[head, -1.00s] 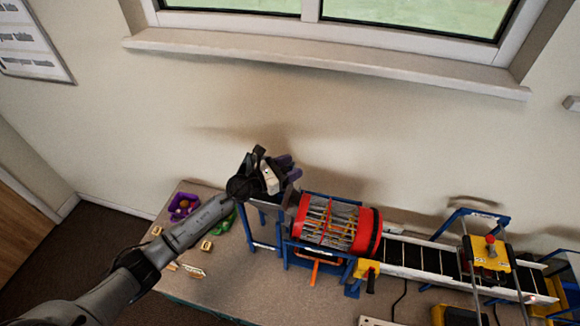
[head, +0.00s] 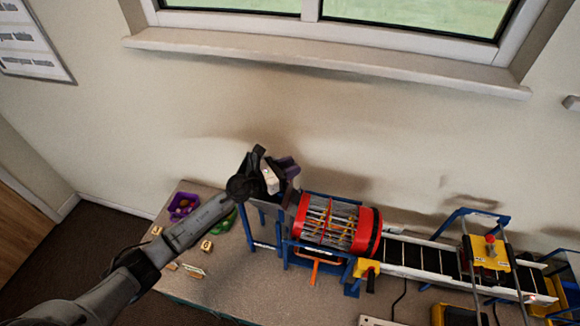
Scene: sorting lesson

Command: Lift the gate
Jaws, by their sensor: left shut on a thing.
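My left gripper (head: 277,178) is over the grey hopper (head: 291,198) at the left end of the red-ended drum (head: 337,222). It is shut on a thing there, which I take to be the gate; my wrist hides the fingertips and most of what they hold. A small purple part (head: 286,165) shows just beyond the wrist. I cannot tell how high the gate stands. The hopper and drum rest on a blue frame (head: 262,246). My right gripper is out of view.
A conveyor (head: 420,257) runs right from the drum under a blue arch with a yellow box (head: 488,258). An orange crank (head: 315,266) is below the drum. A purple bowl (head: 183,207) and a green one (head: 226,221) are at left. The wall is close behind.

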